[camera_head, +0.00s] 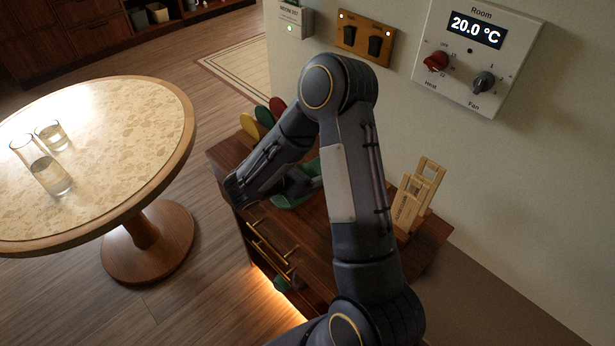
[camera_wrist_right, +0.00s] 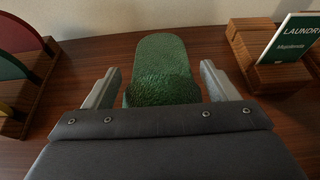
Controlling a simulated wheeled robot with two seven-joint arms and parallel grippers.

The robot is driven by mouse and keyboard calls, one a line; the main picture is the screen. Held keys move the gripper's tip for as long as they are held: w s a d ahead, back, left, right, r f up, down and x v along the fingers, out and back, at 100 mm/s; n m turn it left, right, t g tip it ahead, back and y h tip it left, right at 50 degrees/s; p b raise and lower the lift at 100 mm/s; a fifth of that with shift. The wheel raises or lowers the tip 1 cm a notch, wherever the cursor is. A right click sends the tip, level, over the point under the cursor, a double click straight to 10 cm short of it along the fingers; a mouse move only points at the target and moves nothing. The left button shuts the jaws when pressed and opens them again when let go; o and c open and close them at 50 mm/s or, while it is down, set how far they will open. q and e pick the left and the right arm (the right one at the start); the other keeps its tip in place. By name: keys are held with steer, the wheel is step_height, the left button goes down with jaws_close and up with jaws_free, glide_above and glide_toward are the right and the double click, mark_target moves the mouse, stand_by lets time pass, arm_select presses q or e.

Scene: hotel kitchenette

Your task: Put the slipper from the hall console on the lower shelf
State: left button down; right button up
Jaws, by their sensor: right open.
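The green slipper (camera_wrist_right: 160,62) lies on top of the dark wooden console (camera_head: 318,245). In the wrist view it sits between the two fingers of my open right gripper (camera_wrist_right: 160,88), with a visible gap on each side. In the head view the slipper (camera_head: 288,203) shows only partly, behind my right forearm and hand. My right gripper (camera_head: 297,184) is low over it. Below the console top, the lower part is lit by a warm glow, and a small dark green thing (camera_head: 282,284) shows there, partly hidden. My left gripper is out of view.
A rack of coloured discs (camera_head: 264,116) stands at the console's far end. Wooden card holders (camera_head: 417,195) stand at its near end; the wrist view shows a laundry card (camera_wrist_right: 291,38). Brass rails (camera_head: 270,252) cross the console's front. A round table (camera_head: 120,120) with glasses stands left.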

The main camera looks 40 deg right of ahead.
steer(key=shift+c, duration=0.4)
steer(key=c, duration=1.1)
